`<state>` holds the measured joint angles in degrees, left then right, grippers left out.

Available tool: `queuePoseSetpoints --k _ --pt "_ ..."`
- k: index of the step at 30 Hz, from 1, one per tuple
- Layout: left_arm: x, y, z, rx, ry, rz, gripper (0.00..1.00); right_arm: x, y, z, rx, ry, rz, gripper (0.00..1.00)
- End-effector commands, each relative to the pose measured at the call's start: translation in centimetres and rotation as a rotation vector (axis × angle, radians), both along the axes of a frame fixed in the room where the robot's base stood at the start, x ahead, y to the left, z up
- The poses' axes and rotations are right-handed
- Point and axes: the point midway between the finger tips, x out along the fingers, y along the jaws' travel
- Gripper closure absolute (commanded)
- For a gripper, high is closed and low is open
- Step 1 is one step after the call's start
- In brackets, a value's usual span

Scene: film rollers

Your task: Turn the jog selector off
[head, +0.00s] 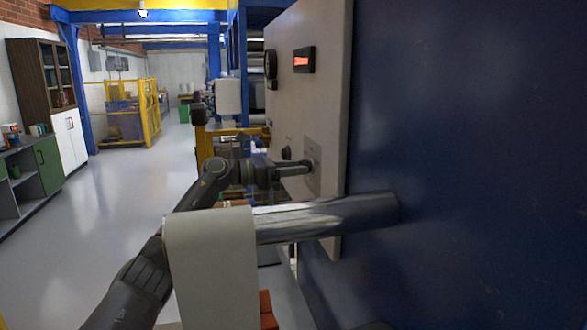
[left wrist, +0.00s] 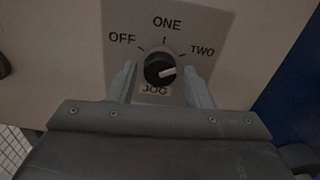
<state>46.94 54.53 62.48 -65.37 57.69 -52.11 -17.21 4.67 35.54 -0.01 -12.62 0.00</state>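The jog selector is a round black knob (left wrist: 160,69) with a white pointer, on a grey plate (left wrist: 215,30) marked OFF, ONE, TWO and JOG. The pointer aims right and slightly up, roughly toward TWO. My left gripper (left wrist: 160,67) is open, with one finger on each side of the knob and gaps visible between. In the head view, my left gripper (head: 301,166) reaches the selector plate (head: 314,145) on the pale control panel (head: 325,90); it largely hides the knob there. My right gripper is not in view.
A metal roller (head: 330,217) with a white film roll (head: 212,270) crosses in front of my left arm. A blue machine wall (head: 460,130) fills the right side. The panel also carries a red display (head: 303,60) and a gauge (head: 271,64). Open floor (head: 100,225) lies left.

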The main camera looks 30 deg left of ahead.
Motion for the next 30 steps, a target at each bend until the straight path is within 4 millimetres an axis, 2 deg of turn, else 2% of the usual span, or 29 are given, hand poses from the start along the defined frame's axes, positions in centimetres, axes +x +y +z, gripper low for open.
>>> queuePoseSetpoints --k 1,7,8,19,30 --pt "0.0 0.0 0.0 0.0 0.0 0.0 0.62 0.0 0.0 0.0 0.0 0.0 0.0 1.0" --pt "0.0 0.0 0.0 0.0 0.0 0.0 0.88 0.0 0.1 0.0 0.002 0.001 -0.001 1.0" --pt "0.0 0.0 0.0 0.0 0.0 0.0 0.89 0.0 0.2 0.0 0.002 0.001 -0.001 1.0" --pt "0.0 0.0 0.1 -0.055 0.048 0.0 0.89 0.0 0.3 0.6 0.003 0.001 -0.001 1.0" --pt "0.0 0.0 0.3 -0.278 0.24 0.0 0.89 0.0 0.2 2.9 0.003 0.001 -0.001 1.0"
